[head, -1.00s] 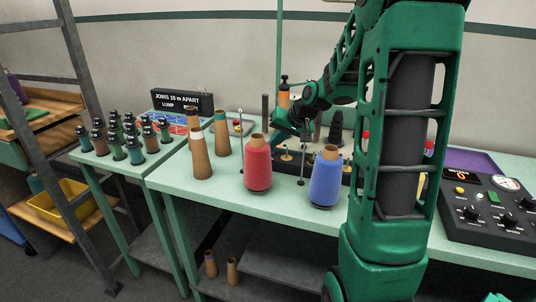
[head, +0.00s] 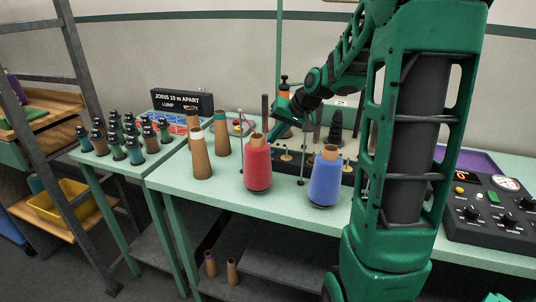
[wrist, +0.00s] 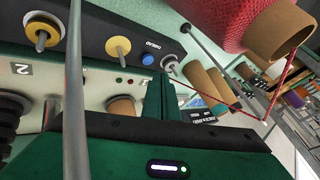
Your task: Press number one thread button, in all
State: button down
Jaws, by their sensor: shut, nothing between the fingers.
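A blue button (wrist: 148,59) sits on a dark panel strip in the wrist view, beside small white lettering that looks like "THREAD". A white plate with the number 2 (wrist: 20,69) is on the same machine, to the left. I see no number 1 label. My gripper (wrist: 160,88) is shut and empty, its green fingers pointing toward the strip just below the button in the picture. I cannot tell whether they touch anything. In the head view my gripper (head: 272,131) is over the machine, behind the red cone (head: 257,165); the button is not discernible there.
A red thread (wrist: 290,75) runs from the red cone close to my gripper. A thin upright rod (wrist: 76,100) crosses the wrist view. Yellow-capped posts (wrist: 118,48) stand on the strip. A blue cone (head: 325,178) and a control box (head: 490,210) are on the table.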

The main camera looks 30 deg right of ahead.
jog(key=shift+w+r, duration=0.1)
jog(key=shift+r, duration=1.05)
jog(key=s+a+f+g, duration=0.1)
jog(key=s+g, duration=0.1)
jog(key=s, duration=0.9)
jog(key=s+a+f+g+h, duration=0.1)
jog(key=s+a+f+g, duration=0.1)
jog(key=s, duration=1)
jog(key=s+a+f+g, duration=0.2)
jog(key=s+g, duration=0.1)
jog(key=s, duration=0.9)
jog(key=shift+a+f+h, duration=0.2)
jog(key=shift+a+h, duration=0.05)
jog(key=shift+h, duration=0.15)
jog(key=shift+w, duration=0.1)
